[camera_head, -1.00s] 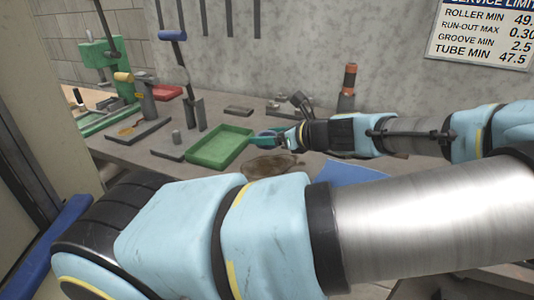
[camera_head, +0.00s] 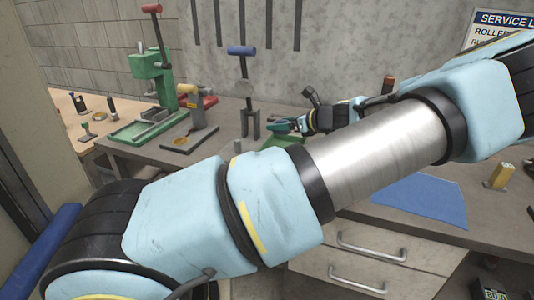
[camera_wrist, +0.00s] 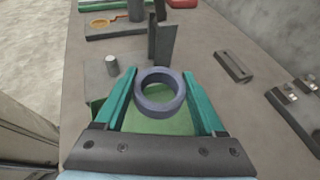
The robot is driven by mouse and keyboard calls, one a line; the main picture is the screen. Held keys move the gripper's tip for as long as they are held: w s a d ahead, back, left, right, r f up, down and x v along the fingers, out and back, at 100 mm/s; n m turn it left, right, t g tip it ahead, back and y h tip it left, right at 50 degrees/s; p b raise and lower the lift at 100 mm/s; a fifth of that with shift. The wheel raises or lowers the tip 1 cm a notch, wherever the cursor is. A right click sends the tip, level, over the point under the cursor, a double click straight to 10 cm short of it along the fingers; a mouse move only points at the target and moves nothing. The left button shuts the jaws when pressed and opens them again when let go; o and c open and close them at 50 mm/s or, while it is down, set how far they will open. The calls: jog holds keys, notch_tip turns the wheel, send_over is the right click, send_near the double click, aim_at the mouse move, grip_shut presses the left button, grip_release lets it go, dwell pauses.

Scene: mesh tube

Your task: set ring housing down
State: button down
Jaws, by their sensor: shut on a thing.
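The ring housing is a purple-grey ring (camera_wrist: 160,109) in the wrist view, with its open bore facing the camera. My gripper (camera_wrist: 159,76) is shut on it, with a teal finger on each side. The ring is above a green tray (camera_wrist: 150,124), whose floor shows through the bore and below it. I cannot tell the height of the gap. In the head view my gripper (camera_head: 284,126) is over the far part of the green tray (camera_head: 287,142), close to the blue-handled tool. My arm hides most of the tray there, and the ring is not clear.
A blue-handled tool with a forked base (camera_head: 250,122) stands just left of my gripper. A small grey cylinder (camera_wrist: 112,64) and a dark block (camera_wrist: 233,66) lie nearby. A green press (camera_head: 150,95) stands further left. A blue mat (camera_head: 420,200) lies clear at right.

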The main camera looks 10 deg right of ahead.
notch_tip(320, 180, down, 9)
jog(key=shift+f+p, duration=0.1)
jog(key=shift+p, duration=1.15)
jog(key=shift+f, duration=0.15)
grip_release()
jog(key=shift+r, duration=0.2)
jog(key=b+v, duration=0.4)
jog(key=v, duration=0.7)
jog(key=shift+f, duration=0.15)
jog(key=shift+s+d+r, duration=0.25)
jog(key=shift+s, duration=0.1)
